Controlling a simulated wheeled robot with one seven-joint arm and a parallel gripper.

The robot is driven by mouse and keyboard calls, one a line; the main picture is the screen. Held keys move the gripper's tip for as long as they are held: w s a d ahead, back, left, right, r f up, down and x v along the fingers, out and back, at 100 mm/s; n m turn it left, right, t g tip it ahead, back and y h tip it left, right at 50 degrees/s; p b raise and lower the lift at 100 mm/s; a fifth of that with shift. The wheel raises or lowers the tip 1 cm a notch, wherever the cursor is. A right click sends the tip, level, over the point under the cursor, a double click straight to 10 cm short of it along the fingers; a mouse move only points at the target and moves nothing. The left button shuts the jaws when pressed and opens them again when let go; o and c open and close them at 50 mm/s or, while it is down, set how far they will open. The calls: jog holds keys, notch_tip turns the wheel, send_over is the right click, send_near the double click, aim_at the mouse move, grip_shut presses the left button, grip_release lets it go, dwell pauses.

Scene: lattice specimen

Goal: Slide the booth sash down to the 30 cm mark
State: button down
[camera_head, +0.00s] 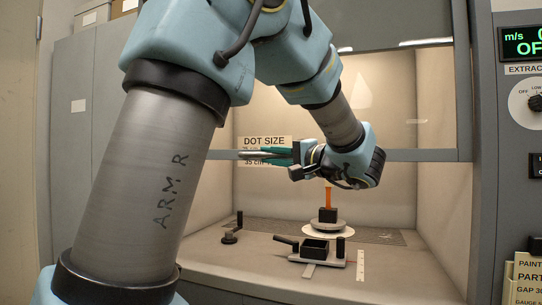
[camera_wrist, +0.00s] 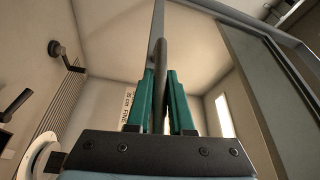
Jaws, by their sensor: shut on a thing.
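The booth sash (camera_head: 463,80) is a glass pane in a grey frame, partly lowered across the booth opening. Its grey bottom rail (camera_head: 420,155) lies level with my gripper (camera_head: 265,155). My gripper's teal fingers are shut on a grey bar of the sash, which also runs between the fingers in the wrist view (camera_wrist: 160,60). A sign (camera_head: 265,141) reading "DOT SIZE" and a partly covered "35 cm" line shows behind the fingers. I cannot make out a 30 cm mark. My arm hides the left part of the sash.
Inside the booth, an orange piece (camera_head: 328,197) stands on a round turntable (camera_head: 328,230). A control panel (camera_head: 522,90) is at right.

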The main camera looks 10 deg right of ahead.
jog(key=shift+f, duration=0.55)
jog(key=c, duration=0.8)
grip_release()
jog(key=b+v, duration=0.2)
jog(key=v, duration=0.8)
jog(key=shift+s+d, duration=0.25)
jog(key=shift+s, duration=0.05)
